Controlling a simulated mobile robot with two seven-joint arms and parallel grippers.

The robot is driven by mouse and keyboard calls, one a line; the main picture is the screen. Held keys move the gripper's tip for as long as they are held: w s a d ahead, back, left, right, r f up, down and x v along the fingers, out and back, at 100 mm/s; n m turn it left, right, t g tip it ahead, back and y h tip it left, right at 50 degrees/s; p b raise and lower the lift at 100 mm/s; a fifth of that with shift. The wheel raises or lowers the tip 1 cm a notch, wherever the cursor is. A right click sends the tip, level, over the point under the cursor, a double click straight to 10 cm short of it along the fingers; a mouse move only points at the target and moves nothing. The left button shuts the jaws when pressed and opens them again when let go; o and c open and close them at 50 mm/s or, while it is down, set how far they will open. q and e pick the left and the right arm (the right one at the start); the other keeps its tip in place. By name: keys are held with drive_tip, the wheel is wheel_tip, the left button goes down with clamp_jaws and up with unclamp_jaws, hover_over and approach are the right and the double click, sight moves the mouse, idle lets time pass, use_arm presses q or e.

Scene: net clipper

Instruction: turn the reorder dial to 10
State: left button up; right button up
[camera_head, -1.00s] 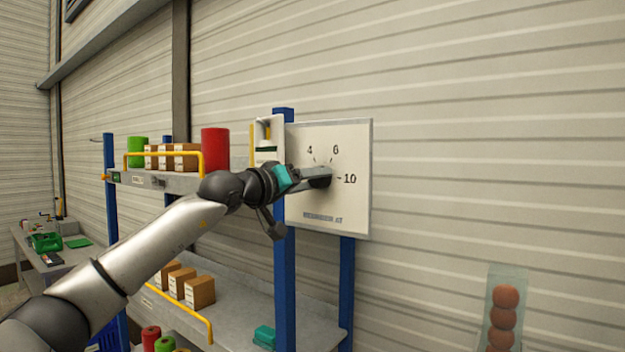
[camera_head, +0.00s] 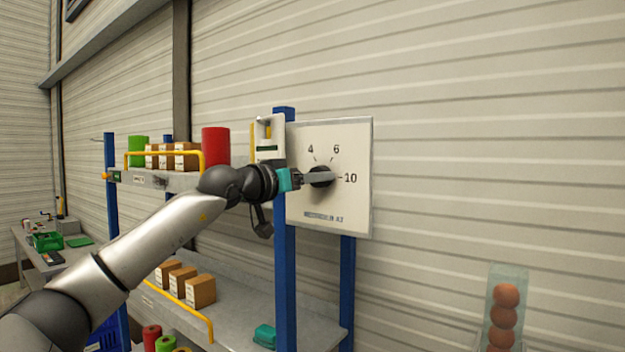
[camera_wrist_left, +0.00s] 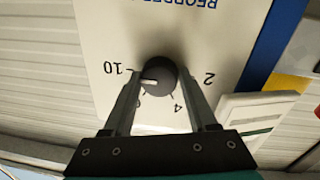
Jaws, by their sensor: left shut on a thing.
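The reorder dial (camera_head: 321,171) is a round black knob on a white panel (camera_head: 352,215) with printed numbers. In the left wrist view the panel is upside down, and the dial (camera_wrist_left: 160,72) has a white pointer mark (camera_wrist_left: 150,82). My left gripper (camera_head: 329,178) is shut on the dial, one finger on each side, coming in from the left. The 4 and 6 show above the dial in the head view; the fingers and arm hide part of it.
A blue-posted shelf (camera_head: 284,290) stands under and left of the panel, with a red cylinder (camera_head: 215,146) and several boxes near my arm. A white holder (camera_head: 268,133) is beside the panel. A clear tube with reddish balls (camera_head: 505,315) is at lower right.

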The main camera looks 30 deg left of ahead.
use_arm(q)
drive_tip(key=shift+f, duration=0.1)
drive_tip(key=o, duration=1.4)
drive_tip(key=shift+c, duration=0.2)
drive_tip(key=shift+s, duration=0.1)
drive_tip(key=s+a+b, duration=0.2)
drive_tip(key=s+b, duration=0.5)
drive_tip(key=s, duration=0.8)
drive_tip(key=shift+a, duration=0.15)
drive_tip(key=shift+w, duration=0.1)
